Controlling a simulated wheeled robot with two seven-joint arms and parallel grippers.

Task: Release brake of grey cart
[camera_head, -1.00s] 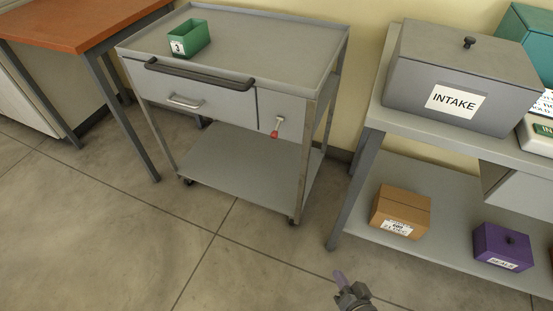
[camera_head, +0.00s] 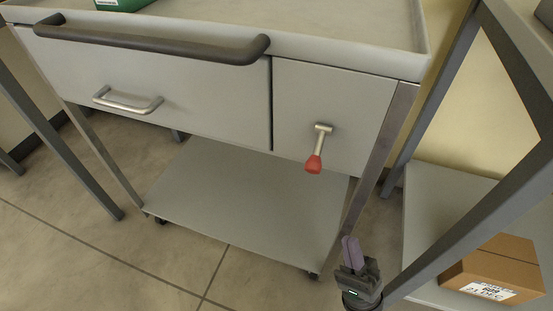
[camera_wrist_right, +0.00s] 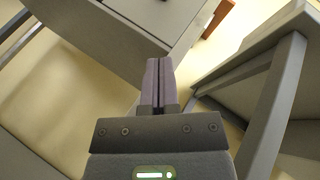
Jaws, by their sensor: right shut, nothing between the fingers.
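The grey cart (camera_head: 200,92) stands in front of me in the head view, with a dark push handle (camera_head: 150,38) along its front top. The brake lever (camera_head: 319,147), a short metal bar with a red tip, hangs downward on the cart's right front panel. My right gripper (camera_head: 350,248) is shut and empty, below and to the right of the lever and apart from it. In the right wrist view its fingers (camera_wrist_right: 158,82) are together with nothing between them. The lever cannot be made out in the wrist view. My left gripper is not in view.
A silver drawer handle (camera_head: 128,102) is on the cart's left front. A green bin (camera_head: 122,4) sits on the cart top. At right stands a grey table leg (camera_head: 480,215) close to my right gripper, with a cardboard box (camera_head: 497,268) on the lower shelf.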

